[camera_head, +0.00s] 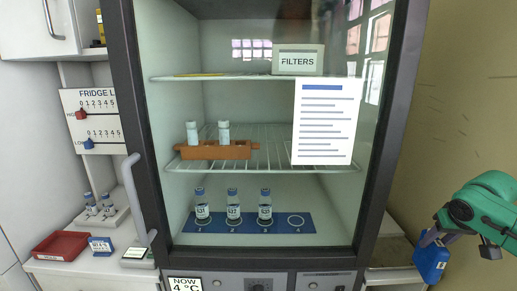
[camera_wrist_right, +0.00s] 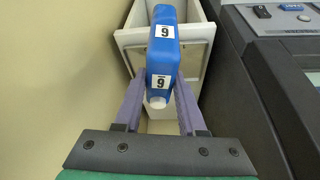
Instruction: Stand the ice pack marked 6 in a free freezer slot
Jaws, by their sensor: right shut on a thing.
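A blue ice pack (camera_wrist_right: 166,52) with a white cap at its near end shows in the right wrist view. It bears two white labels with a digit that could read as 6 or 9, depending on which way up it is. My right gripper (camera_wrist_right: 160,88) is shut on it, one purple finger along each side. In the head view the pack (camera_head: 431,262) hangs below my right gripper (camera_head: 436,238) at the far right. A pale open-topped box (camera_wrist_right: 131,38) lies beneath and beyond the pack; the pack hides part of its inside, and I cannot make out slots. My left gripper is not in view.
A glass-fronted fridge (camera_head: 117,60) fills the middle, with vials on a blue mat (camera_head: 300,240) and an orange rack (camera_head: 215,152). A red tray (camera_head: 60,246) stands left. In the wrist view, a wall is at left and a dark appliance (camera_wrist_right: 255,75) close at right.

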